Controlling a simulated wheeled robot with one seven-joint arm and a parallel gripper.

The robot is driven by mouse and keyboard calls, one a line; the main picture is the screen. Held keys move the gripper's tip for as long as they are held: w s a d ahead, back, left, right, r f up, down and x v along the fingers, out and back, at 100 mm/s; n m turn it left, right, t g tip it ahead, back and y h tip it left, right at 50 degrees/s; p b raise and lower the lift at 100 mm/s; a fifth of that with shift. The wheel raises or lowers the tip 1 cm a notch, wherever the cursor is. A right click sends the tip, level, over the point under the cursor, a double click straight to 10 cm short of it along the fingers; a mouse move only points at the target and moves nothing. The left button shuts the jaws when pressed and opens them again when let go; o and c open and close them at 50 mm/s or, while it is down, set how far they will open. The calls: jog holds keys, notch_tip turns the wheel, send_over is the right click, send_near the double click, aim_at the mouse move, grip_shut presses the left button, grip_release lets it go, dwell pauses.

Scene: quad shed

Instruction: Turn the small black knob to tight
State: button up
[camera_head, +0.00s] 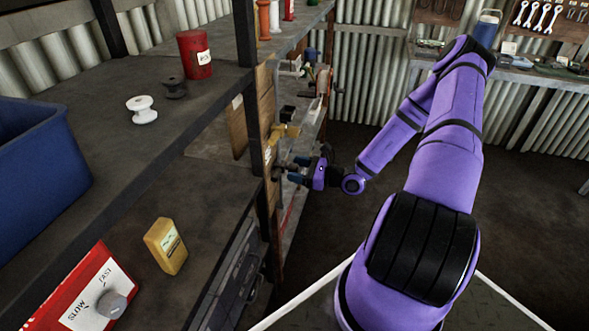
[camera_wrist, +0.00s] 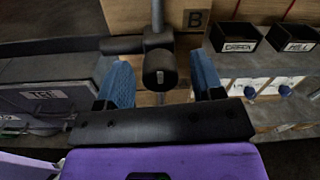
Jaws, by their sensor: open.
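A small black knob (camera_wrist: 160,70) with a round end sits on a dark rod-and-clamp fitting (camera_wrist: 123,45) in the wrist view, in front of a wooden board marked B (camera_wrist: 195,19). My gripper (camera_wrist: 163,82) is open, its blue-padded fingers to the left and right of the knob, with gaps visible on both sides. I cannot tell how deep the knob sits between the fingers. In the head view my gripper (camera_head: 293,170) is beside the shelf post, at the wooden panel; the knob is too small and dark to make out there.
In the wrist view, black labelled bins (camera_wrist: 236,37) and blue knobs on white plates (camera_wrist: 247,91) are at right, and a grey case (camera_wrist: 50,95) is at left. In the head view, a red SLOW/FAST box (camera_head: 85,295), yellow box (camera_head: 166,246) and blue bin (camera_head: 40,165) occupy the left shelves.

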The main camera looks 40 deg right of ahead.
jog(key=shift+w+a, duration=0.35)
jog(key=shift+w, duration=0.05)
jog(key=c, duration=0.9)
